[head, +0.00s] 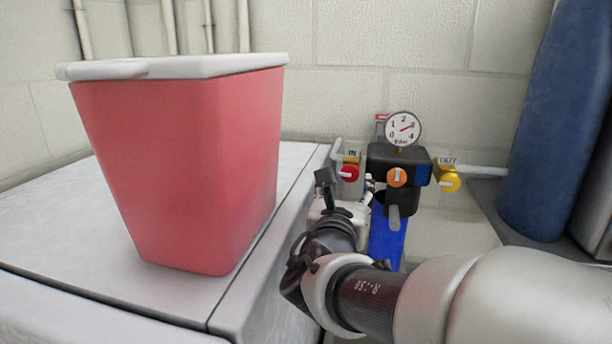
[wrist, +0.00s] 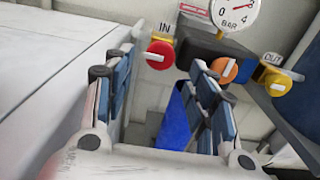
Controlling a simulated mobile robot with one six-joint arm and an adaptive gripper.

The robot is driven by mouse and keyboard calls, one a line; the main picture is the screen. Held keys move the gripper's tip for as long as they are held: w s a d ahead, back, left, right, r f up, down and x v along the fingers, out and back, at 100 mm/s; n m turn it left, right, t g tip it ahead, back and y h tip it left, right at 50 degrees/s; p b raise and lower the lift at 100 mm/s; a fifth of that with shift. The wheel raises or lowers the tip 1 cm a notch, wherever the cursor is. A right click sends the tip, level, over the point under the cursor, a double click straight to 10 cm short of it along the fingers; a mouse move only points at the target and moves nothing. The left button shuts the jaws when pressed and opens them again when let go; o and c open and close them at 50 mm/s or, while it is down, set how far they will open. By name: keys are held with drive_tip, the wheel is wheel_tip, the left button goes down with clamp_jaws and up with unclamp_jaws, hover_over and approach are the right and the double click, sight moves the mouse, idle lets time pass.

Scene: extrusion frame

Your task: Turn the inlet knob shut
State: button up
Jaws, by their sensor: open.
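The red inlet knob (head: 349,173) sits under the "IN" label on the left of the black regulator block (head: 396,160). Its white mark lies roughly level. In the wrist view the red knob (wrist: 159,55) shows ahead, between and beyond the finger lines. My gripper (head: 328,188) is in front of and just left of the knob in the head view, apart from it as far as I can see. In the wrist view my gripper (wrist: 163,88) has its blue-padded fingers wide apart, with nothing between them.
An orange knob (head: 397,177) and a yellow "OUT" knob (head: 450,182) sit to the right. A gauge (head: 402,128) reads near 3. A pink bin (head: 185,165) stands on the light grey top (head: 60,235) at left. A blue cylinder (head: 558,120) stands far right.

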sight(350, 176)
drive_tip(key=shift+x, duration=2.3)
drive_tip(key=c, duration=1)
drive_tip(key=shift+c, duration=0.2)
